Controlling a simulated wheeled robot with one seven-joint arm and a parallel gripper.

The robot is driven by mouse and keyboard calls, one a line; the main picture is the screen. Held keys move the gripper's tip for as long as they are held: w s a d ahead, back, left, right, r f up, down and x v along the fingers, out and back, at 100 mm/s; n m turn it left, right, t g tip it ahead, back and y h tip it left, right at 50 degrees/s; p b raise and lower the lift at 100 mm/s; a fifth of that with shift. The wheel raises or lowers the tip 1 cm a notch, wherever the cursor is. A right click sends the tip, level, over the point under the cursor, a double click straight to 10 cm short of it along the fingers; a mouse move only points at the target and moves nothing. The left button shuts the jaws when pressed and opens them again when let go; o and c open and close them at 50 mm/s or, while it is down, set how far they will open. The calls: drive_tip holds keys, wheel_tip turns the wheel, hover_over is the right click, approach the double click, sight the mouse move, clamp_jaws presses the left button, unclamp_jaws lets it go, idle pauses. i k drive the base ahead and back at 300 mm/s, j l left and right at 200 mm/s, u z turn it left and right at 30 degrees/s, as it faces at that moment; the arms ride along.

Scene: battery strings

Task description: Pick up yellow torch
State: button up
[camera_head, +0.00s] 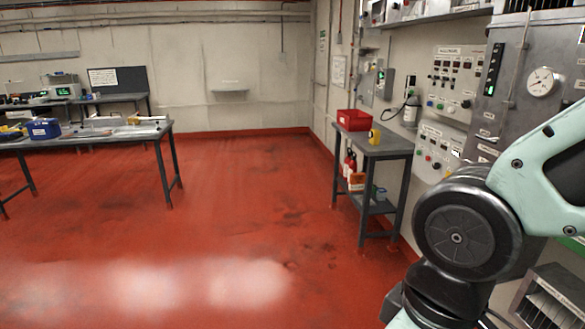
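A small yellow object (374,136), which looks like the torch, stands on top of the grey side table (392,148) against the right wall. It is beside the front right of a red bin (354,120). It is too small to make out in detail. Another small yellowish item (133,119) lies on the workbench at the left. My gripper is out of view; only pale green and black links of my arm show at the lower right, nearer to me than the side table.
The long workbench (88,138) at the left holds a blue box (44,128) and trays. Red bottles (350,163) and other items stand on the side table's lower shelf. Control panels (452,80) line the right wall. The red floor (230,215) between is clear.

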sight(374, 134)
drive_tip(key=i+u, duration=0.1)
drive_tip(key=i, duration=2.8)
drive_tip(key=i+j+z, duration=0.15)
drive_tip(key=i, duration=0.85)
drive_tip(key=i+j+z, duration=0.1)
drive_tip(key=i+z, duration=0.15)
drive_tip(key=i, duration=0.2)
drive_tip(key=i+j+z, duration=0.25)
drive_tip(key=i, duration=0.2)
